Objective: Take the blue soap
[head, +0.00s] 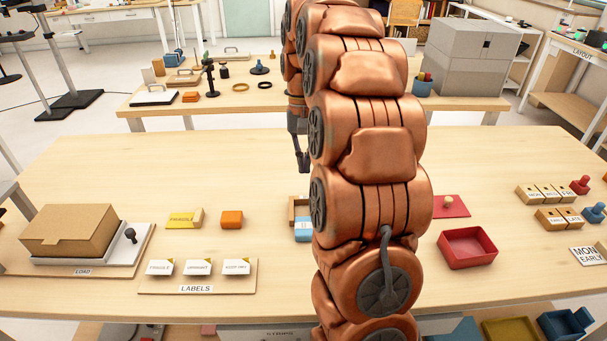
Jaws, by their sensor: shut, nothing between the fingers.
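My gripper (304,167) shows at the left side of my copper arm, above the far half of the near table. It is shut, with nothing seen in it. No thing can be clearly made out as the blue soap. A light blue item (303,229) with a pale marking lies on the near table, in front of a small wooden tray (298,204). My arm hides the right part of both, so I cannot tell what the blue item is. My gripper is farther back than this item and apart from it.
My arm hides the table's middle. On the left are a cardboard box (69,229), a labels board (212,286) and an orange block (232,219). On the right are a red tray (467,249) and several wooden blocks. The far middle-left tabletop is clear.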

